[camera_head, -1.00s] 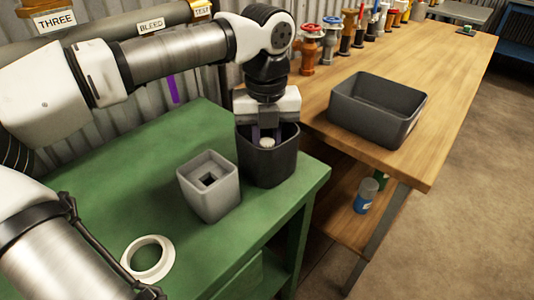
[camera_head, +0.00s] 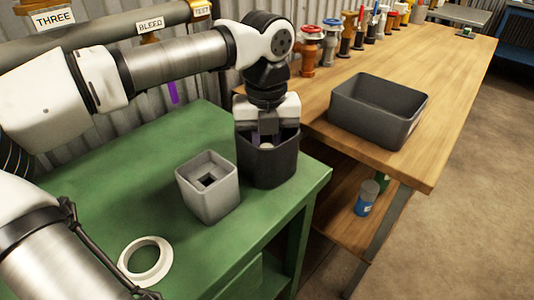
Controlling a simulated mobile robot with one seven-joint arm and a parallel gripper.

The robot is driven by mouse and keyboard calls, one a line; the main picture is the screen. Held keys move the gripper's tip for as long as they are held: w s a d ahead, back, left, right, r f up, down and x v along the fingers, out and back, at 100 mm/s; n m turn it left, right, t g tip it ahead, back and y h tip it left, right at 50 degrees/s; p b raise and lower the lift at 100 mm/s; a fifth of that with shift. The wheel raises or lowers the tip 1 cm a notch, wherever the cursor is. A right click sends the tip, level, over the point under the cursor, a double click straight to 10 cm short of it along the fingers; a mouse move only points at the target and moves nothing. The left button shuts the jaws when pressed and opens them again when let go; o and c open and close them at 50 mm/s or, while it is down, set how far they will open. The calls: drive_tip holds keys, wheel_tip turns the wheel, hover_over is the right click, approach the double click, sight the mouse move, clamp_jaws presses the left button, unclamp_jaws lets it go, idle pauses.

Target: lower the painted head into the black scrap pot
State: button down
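The black scrap pot (camera_head: 268,165) stands upright on the green bench near its right edge. My gripper (camera_head: 267,141) points straight down into the pot's mouth, with its body just above the rim. The fingers show only in part, with purple on them, and the pot's wall hides their tips. I cannot make out the painted head between them. A small pale patch shows inside the pot's left rim, and I cannot tell what it is.
A grey square pot (camera_head: 208,187) stands left of the black pot, and a white ring (camera_head: 146,261) lies at the front of the green bench (camera_head: 130,190). A dark grey bin (camera_head: 377,112) and several valves stand on the wooden table (camera_head: 460,100).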

drive_tip(key=c, duration=1.2)
unclamp_jaws()
drive_tip(key=shift+o, duration=0.2)
wheel_tip(320, 180, up, 14)
drive_tip(key=p, duration=1)
